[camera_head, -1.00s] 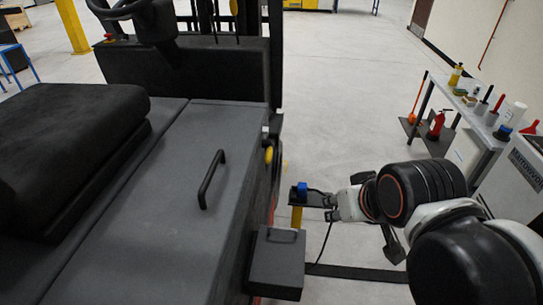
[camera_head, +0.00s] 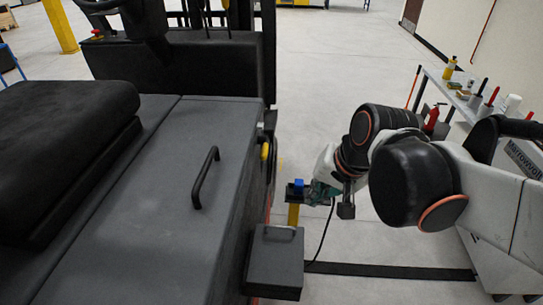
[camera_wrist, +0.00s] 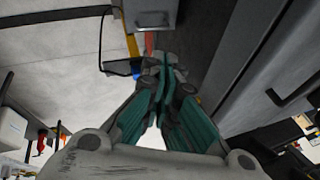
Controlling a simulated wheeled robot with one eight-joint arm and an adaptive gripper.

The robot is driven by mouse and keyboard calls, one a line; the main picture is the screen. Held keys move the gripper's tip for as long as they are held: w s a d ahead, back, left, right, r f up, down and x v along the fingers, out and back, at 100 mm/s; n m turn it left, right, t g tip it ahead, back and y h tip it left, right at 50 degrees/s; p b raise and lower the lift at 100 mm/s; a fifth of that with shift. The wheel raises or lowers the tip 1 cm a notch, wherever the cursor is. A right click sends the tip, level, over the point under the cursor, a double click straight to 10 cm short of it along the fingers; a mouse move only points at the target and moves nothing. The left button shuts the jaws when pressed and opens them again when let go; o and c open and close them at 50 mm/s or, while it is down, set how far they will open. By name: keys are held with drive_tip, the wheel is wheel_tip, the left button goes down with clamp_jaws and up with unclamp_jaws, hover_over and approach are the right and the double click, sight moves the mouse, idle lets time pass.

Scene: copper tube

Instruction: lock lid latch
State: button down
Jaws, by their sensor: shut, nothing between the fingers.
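The large grey lid (camera_head: 130,215) of the vehicle lies flat, apparently closed, with a black bar handle (camera_head: 205,178) on top. A small yellow part (camera_head: 265,151), perhaps the latch, is on the lid's right side near its far end; its exact state is too small to tell. My gripper (camera_head: 308,192) is to the right of the vehicle, apart from the lid and lower than its top. In the wrist view, the green fingers of my gripper (camera_wrist: 165,62) are together and empty. The vehicle's dark body (camera_wrist: 240,50) fills the right of that view.
A grey box (camera_head: 275,262) sticks out from the vehicle's near side. A yellow post (camera_head: 293,214) with a blue-topped stand (camera_head: 298,186) is close beside my gripper. A cable hangs nearby. A bench with tools (camera_head: 470,100) stands at right.

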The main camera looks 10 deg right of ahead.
drive_tip(key=w+a+f+m+g+y, duration=0.1)
drive_tip(key=w+f+m, duration=0.15)
drive_tip(key=w, duration=0.25)
drive_tip(key=m+y, duration=0.9)
drive_tip(key=m, duration=0.4)
approach(264, 152)
drive_tip(key=d+f, duration=0.4)
drive_tip(key=f, duration=0.3)
drive_tip(key=shift+w, duration=0.25)
drive_tip(key=shift+f+h, duration=0.15)
drive_tip(key=shift+h, duration=0.15)
drive_tip(key=b+x, duration=0.3)
drive_tip(key=x, duration=0.7)
drive_tip(key=r, duration=0.2)
drive_tip(key=r+b, duration=0.1)
drive_tip(key=r, duration=0.1)
drive_tip(key=shift+a, duration=0.35)
drive_tip(key=shift+a+g, duration=0.15)
drive_tip(key=shift+g, duration=0.15)
